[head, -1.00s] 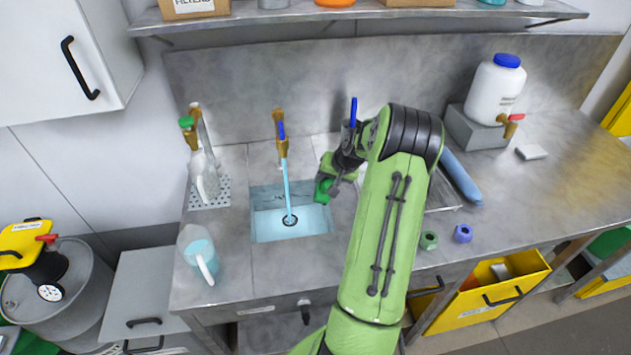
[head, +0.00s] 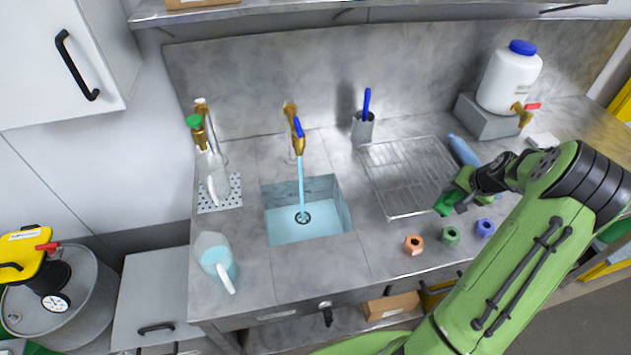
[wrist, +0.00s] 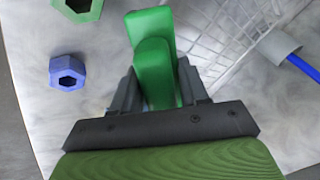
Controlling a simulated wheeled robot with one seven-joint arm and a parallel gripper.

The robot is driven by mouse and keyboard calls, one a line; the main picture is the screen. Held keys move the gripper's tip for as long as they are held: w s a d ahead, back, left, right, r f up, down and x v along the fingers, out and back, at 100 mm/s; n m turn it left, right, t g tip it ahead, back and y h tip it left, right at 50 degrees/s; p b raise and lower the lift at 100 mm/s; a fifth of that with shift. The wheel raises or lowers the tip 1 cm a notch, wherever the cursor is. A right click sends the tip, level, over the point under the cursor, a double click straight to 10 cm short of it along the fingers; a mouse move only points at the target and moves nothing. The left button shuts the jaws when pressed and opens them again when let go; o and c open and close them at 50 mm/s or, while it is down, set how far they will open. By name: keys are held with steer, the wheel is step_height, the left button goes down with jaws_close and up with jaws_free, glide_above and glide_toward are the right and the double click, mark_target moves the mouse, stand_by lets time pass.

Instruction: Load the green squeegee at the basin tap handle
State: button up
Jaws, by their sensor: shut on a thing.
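My gripper (head: 459,199) is shut on a green object, apparently the green squeegee (head: 445,205), over the counter at the right edge of the wire rack. In the wrist view the green piece (wrist: 152,60) sits between the two dark fingers; its far shape is only partly clear. The basin tap (head: 292,115) is brass with a blue handle (head: 298,128). Water runs from it into the basin (head: 308,229). My gripper is well to the right of the tap and apart from it.
Orange (head: 414,244), green (head: 451,235) and blue (head: 485,228) hex nuts lie near the gripper. A grey cup (head: 363,130) holds a blue-handled tool. A wire rack (head: 405,175) lies right of the basin. A clear jug (head: 213,255) stands at the front left.

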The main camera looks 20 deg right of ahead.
steer(key=s+d, duration=0.5)
steer(key=s, duration=0.1)
stand_by(0.7)
steer(key=shift+s, duration=0.1)
stand_by(1.0)
steer(key=s+d+r+p, duration=0.3)
steer(key=s+r, duration=0.1)
steer(key=shift+p, duration=0.35)
stand_by(0.4)
